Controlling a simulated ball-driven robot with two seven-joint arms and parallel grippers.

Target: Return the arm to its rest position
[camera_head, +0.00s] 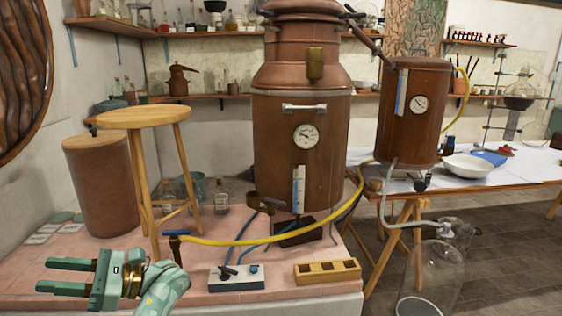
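My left gripper (66,276) is at the lower left of the head view, over the front left of the pink tiled platform. Its two dark-tipped green fingers point left and stand apart with nothing between them. Part of my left arm shows behind it at the bottom edge. My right gripper and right arm are not in the picture.
A wooden stool (150,117) stands behind my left gripper, near a brown cylinder (100,185). A copper still (300,140) fills the middle. A control box (236,278), wooden block (327,271) and yellow hose (270,240) are to the gripper's right.

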